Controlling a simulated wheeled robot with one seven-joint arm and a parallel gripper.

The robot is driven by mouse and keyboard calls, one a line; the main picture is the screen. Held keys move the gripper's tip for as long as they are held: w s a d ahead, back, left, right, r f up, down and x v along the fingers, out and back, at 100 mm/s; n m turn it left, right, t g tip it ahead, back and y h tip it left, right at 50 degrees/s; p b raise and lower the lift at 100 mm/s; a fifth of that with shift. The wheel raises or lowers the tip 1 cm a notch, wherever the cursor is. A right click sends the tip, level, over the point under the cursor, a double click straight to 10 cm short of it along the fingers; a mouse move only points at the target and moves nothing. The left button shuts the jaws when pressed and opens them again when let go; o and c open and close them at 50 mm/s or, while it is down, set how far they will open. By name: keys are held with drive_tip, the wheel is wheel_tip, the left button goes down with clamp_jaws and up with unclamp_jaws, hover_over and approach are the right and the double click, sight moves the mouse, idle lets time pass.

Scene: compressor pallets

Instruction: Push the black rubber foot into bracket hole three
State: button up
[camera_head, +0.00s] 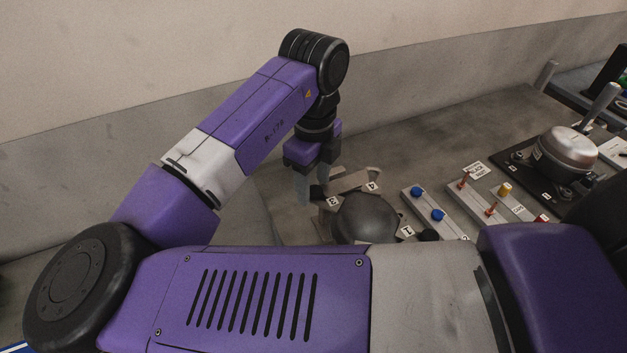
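My gripper (316,188) points down at the far left edge of the compressor's bracket. A small black piece, which looks like the black rubber foot (317,191), shows between its grey fingers, and they appear closed on it. The foot is low, close to a white number label (333,202) that seems to read 3. The bracket (350,181) is a grey plate around a dark domed compressor (366,217). Hole three itself is hidden, so I cannot tell whether the foot touches it. Another black round piece (428,235) sits beside the label 1 (407,231).
A pale strip with two blue caps (417,191) lies right of the compressor. Further right is a tray (477,200) with copper and yellow pieces. A silver-domed compressor (566,150) stands on a black plate behind. My own arm covers the foreground.

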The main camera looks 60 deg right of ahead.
sight(315, 189)
drive_tip(key=shift+r+b, duration=0.4)
drive_tip(key=shift+r, duration=3.5)
drive_tip(key=shift+s, duration=0.15)
